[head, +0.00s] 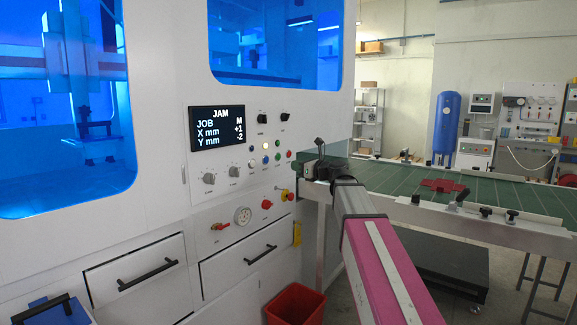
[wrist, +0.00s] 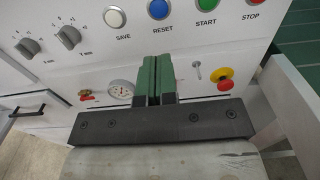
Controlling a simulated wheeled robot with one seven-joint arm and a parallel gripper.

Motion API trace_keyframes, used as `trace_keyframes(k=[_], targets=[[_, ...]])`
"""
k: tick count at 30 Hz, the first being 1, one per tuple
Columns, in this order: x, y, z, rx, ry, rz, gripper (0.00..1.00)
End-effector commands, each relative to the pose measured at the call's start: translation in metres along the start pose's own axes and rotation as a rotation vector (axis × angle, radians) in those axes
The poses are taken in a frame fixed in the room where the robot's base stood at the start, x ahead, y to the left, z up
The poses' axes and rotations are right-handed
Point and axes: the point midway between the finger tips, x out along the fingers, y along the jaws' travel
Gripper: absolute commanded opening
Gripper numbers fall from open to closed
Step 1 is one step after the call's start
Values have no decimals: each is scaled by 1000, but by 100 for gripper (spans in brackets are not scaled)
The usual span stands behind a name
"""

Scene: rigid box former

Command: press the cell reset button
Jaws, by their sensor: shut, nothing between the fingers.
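The reset button is the blue one (wrist: 158,9) labelled RESET, at the top of the wrist view, between the white SAVE button (wrist: 115,17) and the green START button (wrist: 207,4). In the head view it is a small blue dot (head: 265,159) on the white machine front. My gripper (wrist: 155,58) is shut and empty, its green fingers together. In the wrist view the fingertips show below the RESET button, apart from it in the picture; the exact gap to the panel cannot be told.
The red STOP button (wrist: 250,2) is right of START. A red and yellow emergency stop (wrist: 225,78), a gauge (wrist: 121,88) and two knobs (wrist: 68,37) are nearby. A green conveyor (head: 500,190) runs off to the right. A red bin (head: 295,305) stands below.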

Motion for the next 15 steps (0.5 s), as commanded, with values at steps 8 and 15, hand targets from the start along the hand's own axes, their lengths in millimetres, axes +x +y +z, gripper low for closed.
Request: trace_keyframes(k=[8, 15], targets=[[54, -1, 1, 0, 0, 3, 0], [96, -1, 1, -1, 0, 2, 0]])
